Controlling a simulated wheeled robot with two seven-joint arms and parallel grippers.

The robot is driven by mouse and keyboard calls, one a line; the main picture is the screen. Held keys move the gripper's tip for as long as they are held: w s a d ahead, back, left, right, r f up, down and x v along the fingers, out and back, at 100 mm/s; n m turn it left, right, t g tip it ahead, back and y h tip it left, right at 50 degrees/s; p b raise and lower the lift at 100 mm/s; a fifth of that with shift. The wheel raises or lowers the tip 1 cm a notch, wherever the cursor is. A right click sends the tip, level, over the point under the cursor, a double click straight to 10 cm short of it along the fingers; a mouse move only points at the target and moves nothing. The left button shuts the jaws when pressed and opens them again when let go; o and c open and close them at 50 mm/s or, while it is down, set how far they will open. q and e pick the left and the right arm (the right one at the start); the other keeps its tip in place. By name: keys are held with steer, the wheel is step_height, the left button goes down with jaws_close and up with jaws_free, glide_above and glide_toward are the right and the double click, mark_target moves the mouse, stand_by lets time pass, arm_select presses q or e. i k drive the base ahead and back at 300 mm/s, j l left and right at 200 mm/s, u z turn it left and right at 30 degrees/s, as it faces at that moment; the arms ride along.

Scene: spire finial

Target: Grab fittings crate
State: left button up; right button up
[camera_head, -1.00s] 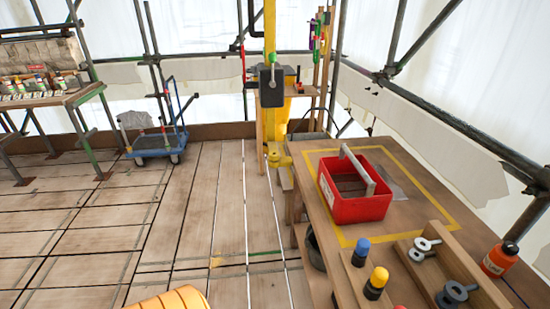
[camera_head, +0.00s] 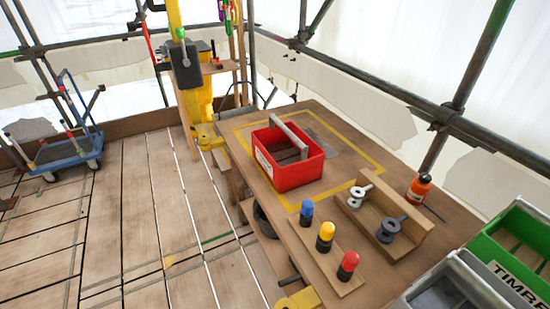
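The red fittings crate (camera_head: 299,171) stands upright on the wooden workbench (camera_head: 262,201), inside a yellow taped outline (camera_head: 362,153). A grey bar handle (camera_head: 290,132) runs across its top, and its inside is partly visible. A pale label is on its left side. Nothing is holding the crate. Neither of my grippers shows in the head view.
On the bench in front of the crate are blue, yellow (camera_head: 325,236) and red-capped pieces on a wooden strip, grey eye fittings (camera_head: 391,229) and an orange bottle (camera_head: 419,187). A green bin (camera_head: 520,245) is at right. A blue trolley (camera_head: 66,150) stands left; the floor between is clear.

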mark_target(290, 159)
steer(key=i+j+z, duration=0.4)
steer(key=j+z, duration=0.25)
steer(key=i+j+z, duration=0.15)
steer(key=j+z, duration=0.15)
steer(key=j, duration=0.2)
